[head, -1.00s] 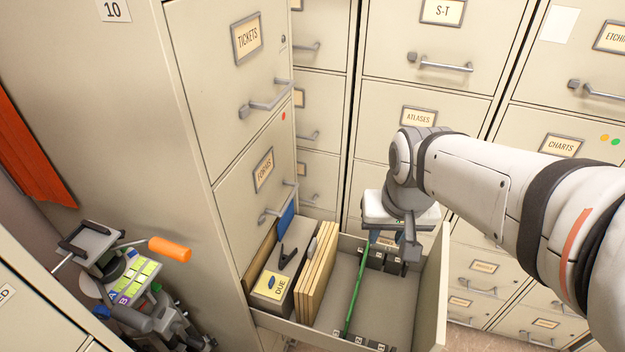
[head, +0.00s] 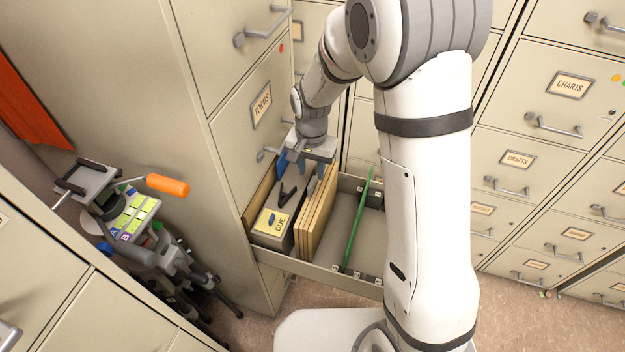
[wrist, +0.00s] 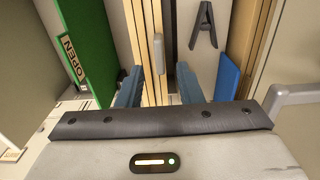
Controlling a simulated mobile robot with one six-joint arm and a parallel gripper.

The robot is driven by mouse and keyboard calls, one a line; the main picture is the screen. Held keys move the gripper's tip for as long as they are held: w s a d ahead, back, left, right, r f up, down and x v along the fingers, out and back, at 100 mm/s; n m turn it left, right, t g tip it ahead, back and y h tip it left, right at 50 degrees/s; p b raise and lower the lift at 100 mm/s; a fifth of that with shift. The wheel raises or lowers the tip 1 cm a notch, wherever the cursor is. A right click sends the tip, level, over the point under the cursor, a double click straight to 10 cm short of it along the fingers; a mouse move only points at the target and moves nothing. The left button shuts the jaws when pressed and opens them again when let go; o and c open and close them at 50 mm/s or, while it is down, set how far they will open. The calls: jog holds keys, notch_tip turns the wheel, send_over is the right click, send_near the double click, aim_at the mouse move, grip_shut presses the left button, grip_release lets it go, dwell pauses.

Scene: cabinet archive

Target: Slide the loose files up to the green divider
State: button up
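The loose files (head: 316,213) are a few tan folders standing upright in the open drawer; they also show in the wrist view (wrist: 146,35). The green divider (head: 357,222) stands to their right, slightly tilted, with bare drawer floor between. In the wrist view the divider (wrist: 72,22) is on the left and has an OPEN label. My gripper (head: 307,167) is over the far end of the files. In the wrist view its blue-grey fingers (wrist: 158,86) are apart, one on each side of the files. Whether they touch the files is unclear.
Left of the files is a grey box (head: 288,208) with a yellow DUE label (head: 271,221) and a black clip (head: 287,195). A blue piece (wrist: 228,76) is beside it.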

aim_at(312, 182)
notch_tip(312, 182, down, 6)
jog(key=shift+r, duration=0.15)
jog(key=shift+c, duration=0.4)
grip_shut()
